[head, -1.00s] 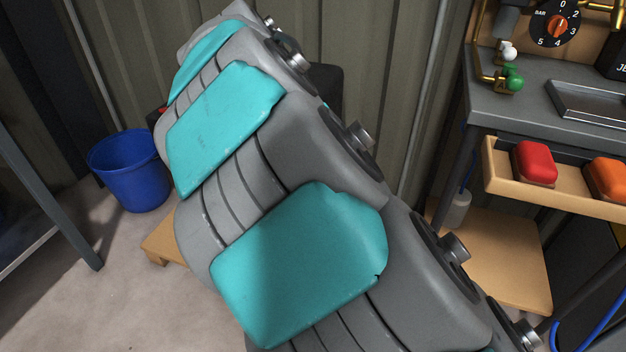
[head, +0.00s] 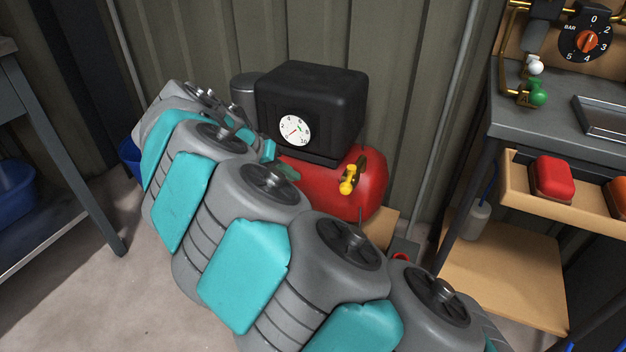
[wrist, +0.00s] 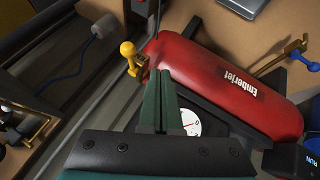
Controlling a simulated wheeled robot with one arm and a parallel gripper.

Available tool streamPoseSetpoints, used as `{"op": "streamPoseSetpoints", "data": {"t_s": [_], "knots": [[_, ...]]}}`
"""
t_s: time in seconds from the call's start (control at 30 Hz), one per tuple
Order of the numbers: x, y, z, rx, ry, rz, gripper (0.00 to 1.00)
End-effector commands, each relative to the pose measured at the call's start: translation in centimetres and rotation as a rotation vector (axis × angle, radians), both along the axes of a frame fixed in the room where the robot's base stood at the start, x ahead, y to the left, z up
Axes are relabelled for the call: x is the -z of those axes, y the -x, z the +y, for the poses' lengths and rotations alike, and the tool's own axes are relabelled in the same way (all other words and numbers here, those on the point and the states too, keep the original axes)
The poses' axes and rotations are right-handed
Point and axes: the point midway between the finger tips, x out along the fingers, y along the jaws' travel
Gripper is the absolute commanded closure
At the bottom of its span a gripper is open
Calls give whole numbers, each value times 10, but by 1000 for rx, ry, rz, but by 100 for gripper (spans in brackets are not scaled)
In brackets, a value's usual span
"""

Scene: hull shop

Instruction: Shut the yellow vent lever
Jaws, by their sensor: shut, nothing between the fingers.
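The yellow vent lever (head: 349,180) has a bulbous yellow handle on a brass fitting, at the right end of a red tank (head: 372,182) in the head view. In the wrist view the lever (wrist: 128,50) stands at the tank's edge (wrist: 225,85), up and left of my fingertips. My gripper (wrist: 160,74) is shut and empty, its two green fingers together. The fingertips look close to the lever's base, but I cannot tell whether they touch it. In the head view my arm hides the left part of the tank.
A black compressor housing (head: 315,105) with a white gauge (head: 294,130) sits above the tank. A blue-knobbed brass valve (wrist: 300,55) is at the tank's other side in the wrist view. A workbench (head: 520,122) with a wooden shelf (head: 515,190) stands at right.

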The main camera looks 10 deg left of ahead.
Motion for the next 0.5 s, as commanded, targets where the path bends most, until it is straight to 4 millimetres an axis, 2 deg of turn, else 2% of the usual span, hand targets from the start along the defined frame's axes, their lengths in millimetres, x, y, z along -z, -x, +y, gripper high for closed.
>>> {"op": "streamPoseSetpoints", "data": {"t_s": [0.17,0.5], "knots": [[20,-10,-15,5,3,3,100],[71,-38,-48,4,2,4,100]]}}
